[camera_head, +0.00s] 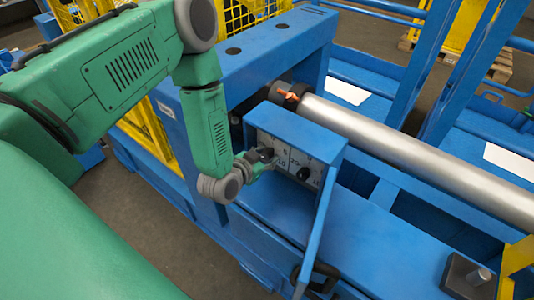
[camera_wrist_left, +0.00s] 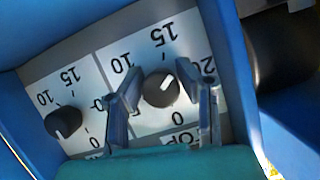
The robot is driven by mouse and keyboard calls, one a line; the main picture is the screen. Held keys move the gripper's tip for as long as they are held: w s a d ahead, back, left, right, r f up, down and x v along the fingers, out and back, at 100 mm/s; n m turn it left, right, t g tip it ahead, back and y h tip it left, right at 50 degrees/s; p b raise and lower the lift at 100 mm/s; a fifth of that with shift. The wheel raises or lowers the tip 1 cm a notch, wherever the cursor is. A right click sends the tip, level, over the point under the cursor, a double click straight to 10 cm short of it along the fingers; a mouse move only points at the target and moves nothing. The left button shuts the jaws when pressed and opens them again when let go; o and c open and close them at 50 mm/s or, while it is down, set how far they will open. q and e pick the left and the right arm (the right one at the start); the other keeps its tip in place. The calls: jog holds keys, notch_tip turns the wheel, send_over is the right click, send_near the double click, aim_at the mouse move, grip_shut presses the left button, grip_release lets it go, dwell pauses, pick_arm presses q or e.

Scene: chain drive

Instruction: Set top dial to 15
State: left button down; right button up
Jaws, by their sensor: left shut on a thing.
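The top dial (camera_wrist_left: 160,90) is a round black knob on a white scale plate in the left wrist view. Its white pointer mark tilts up and right, between the 15 and the 20. A partly hidden label below it appears to read TOP. My left gripper (camera_wrist_left: 163,98) has its two fingers on either side of this knob and is shut on it. In the head view the left gripper (camera_head: 263,160) reaches the left knob of the control panel (camera_head: 290,152), hiding much of it. My right gripper is not in view.
A second black dial (camera_wrist_left: 64,122) sits beside the first, its mark pointing down; it also shows in the head view (camera_head: 303,174). A blue housing (camera_head: 300,128) surrounds the panel. A long metal roller (camera_head: 400,150) runs behind it.

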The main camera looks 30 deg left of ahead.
pick_arm(q)
jog(key=n+h, duration=0.2)
jog(key=shift+w+r+n, duration=0.15)
jog(key=shift+n, duration=0.25)
jog(key=shift+n+h+b, duration=0.4)
jog(key=shift+n+b, duration=0.05)
jog(key=shift+n, duration=0.15)
jog(key=shift+r, duration=0.1)
jog(key=c, duration=1.2)
grip_release()
jog(key=shift+a, duration=0.1)
jog(key=shift+s, duration=0.3)
jog(key=v, duration=1.1)
jog(key=shift+s+a, duration=0.3)
